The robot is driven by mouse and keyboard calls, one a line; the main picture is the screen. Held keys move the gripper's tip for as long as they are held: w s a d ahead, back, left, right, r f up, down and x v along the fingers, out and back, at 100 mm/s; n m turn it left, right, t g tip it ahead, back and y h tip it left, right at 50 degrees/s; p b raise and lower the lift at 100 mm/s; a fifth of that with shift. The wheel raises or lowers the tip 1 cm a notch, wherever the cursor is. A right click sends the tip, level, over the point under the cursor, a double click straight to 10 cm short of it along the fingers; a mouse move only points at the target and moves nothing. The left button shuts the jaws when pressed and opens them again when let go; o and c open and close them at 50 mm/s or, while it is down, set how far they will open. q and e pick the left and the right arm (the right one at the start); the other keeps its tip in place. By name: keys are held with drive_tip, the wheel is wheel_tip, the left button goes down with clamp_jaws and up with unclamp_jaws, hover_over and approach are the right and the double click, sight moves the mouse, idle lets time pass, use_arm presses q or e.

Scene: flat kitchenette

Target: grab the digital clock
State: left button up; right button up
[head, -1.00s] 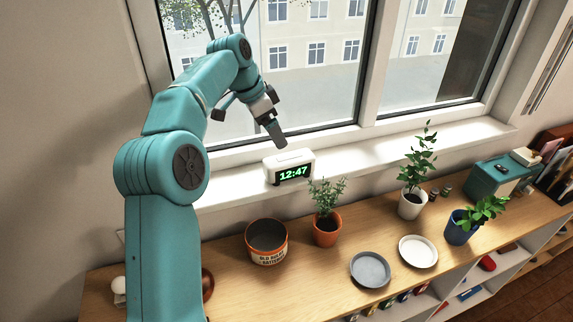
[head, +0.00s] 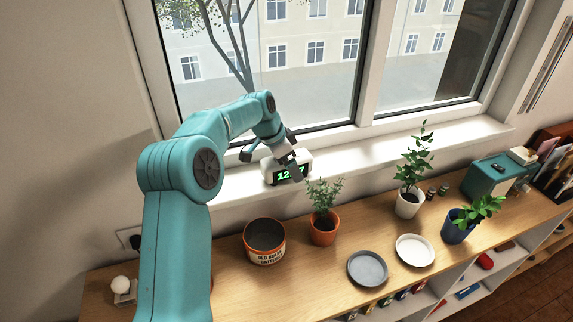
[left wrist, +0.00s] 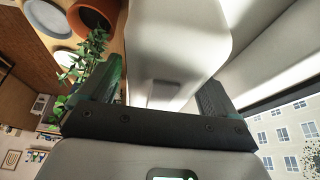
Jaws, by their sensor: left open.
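The white digital clock (head: 271,177) with green digits stands on the window sill. My left gripper (head: 289,166) is over it in the head view, and part of the display is hidden behind a finger. In the left wrist view, the white clock body (left wrist: 178,42) fills the middle, between the two open fingers of my left gripper (left wrist: 158,92). I cannot tell whether either finger touches it. My right gripper is not in view.
An orange pot with a plant (head: 323,228) stands just below the clock on the wooden shelf top. The window glass (head: 300,90) is close behind the sill. The sill (head: 360,161) to the right is clear.

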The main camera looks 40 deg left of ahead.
use_arm(q)
drive_tip(key=shift+d, duration=0.1)
drive_tip(key=c, duration=1.2)
drive_tip(key=shift+c, duration=0.2)
drive_tip(key=shift+r, duration=0.1)
